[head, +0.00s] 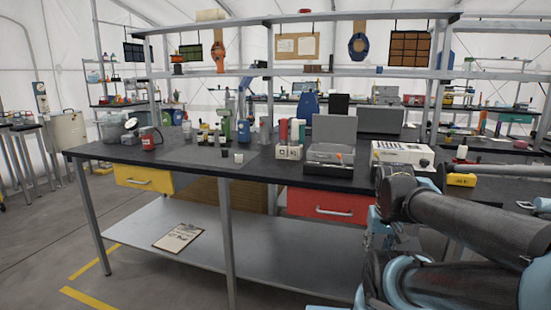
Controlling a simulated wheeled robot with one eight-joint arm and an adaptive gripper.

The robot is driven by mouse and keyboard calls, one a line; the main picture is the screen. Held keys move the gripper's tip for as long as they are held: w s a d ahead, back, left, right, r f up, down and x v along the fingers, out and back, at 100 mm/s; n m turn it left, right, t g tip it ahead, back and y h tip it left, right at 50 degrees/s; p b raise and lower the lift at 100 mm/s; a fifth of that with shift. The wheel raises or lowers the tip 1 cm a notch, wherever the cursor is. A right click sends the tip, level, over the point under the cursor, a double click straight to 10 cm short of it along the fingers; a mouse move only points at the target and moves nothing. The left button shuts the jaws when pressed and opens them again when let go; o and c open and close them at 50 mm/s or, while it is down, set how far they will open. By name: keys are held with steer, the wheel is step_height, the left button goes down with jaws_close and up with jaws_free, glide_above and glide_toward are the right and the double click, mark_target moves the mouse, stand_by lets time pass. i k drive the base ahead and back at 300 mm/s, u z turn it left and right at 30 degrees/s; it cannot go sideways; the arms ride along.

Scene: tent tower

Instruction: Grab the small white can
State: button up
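A small white can-like object (238,157) stands upright on the dark workbench top (190,155), near its front edge and left of the middle. It is small in the picture, so I cannot tell whether it is a can or a cup. My arm shows at the lower right, well apart from it. I cannot make out the fingers of my gripper.
Dark small containers stand just behind the white object. A red mug (150,139) is to the left. A white block with red and green-topped items (289,151) and a clear-fronted grey case (330,155) are to the right. Drawers (143,178) hang under the bench.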

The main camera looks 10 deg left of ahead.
mark_target(239, 156)
steer(key=z, duration=0.4)
steer(key=k, duration=1.1)
steer(key=u, duration=0.85)
steer(key=i, duration=1)
steer(key=z, duration=0.1)
